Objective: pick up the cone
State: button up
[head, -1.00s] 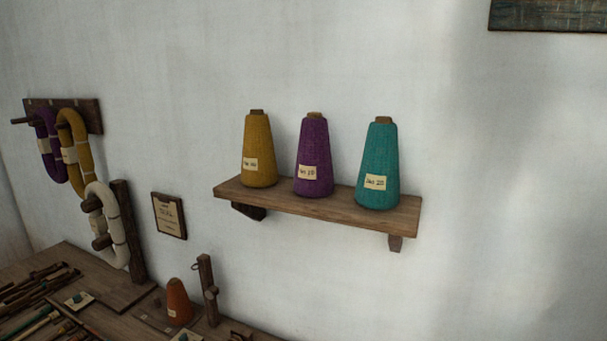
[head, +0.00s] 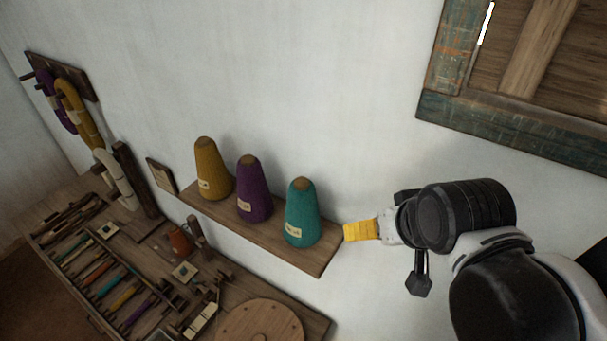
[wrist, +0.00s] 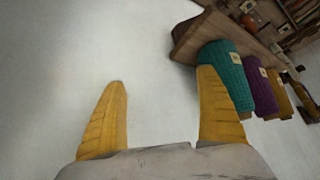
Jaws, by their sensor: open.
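Three yarn cones stand upright in a row on a wooden wall shelf: a mustard cone (head: 211,170), a purple cone (head: 253,190) and a teal cone (head: 301,215). Each bears a small pale label.
The shelf (head: 320,259) projects from a white wall. Below it a bench holds a divided tray (head: 100,283) of tools and a round wooden disc (head: 259,322). Yarn skeins (head: 78,112) hang at the left. A wooden-framed panel (head: 520,125) is at upper right.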

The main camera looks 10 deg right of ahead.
jog(key=w+a+r+g+p, duration=0.15)
jog(key=a+r+p, duration=0.25)
jog(key=r+p, duration=0.45)
jog(key=g+b, duration=0.2)
jog(key=g, duration=0.2)
send_over(302, 201)
jog(key=w, duration=0.2)
jog(key=shift+r+m, duration=0.15)
jog(key=shift+m, duration=0.25)
jog(key=shift+a+f, duration=0.15)
jog(key=shift+f, duration=0.2)
jog(key=f, duration=0.3)
jog(key=w+f, duration=0.1)
jog(key=f, duration=0.6)
jog(key=shift+w+d+p, duration=0.2)
jog(key=shift+d+p, duration=0.05)
jog(key=shift+p, duration=0.05)
jog(key=shift+s, duration=0.1)
jog(key=c, duration=1.5)
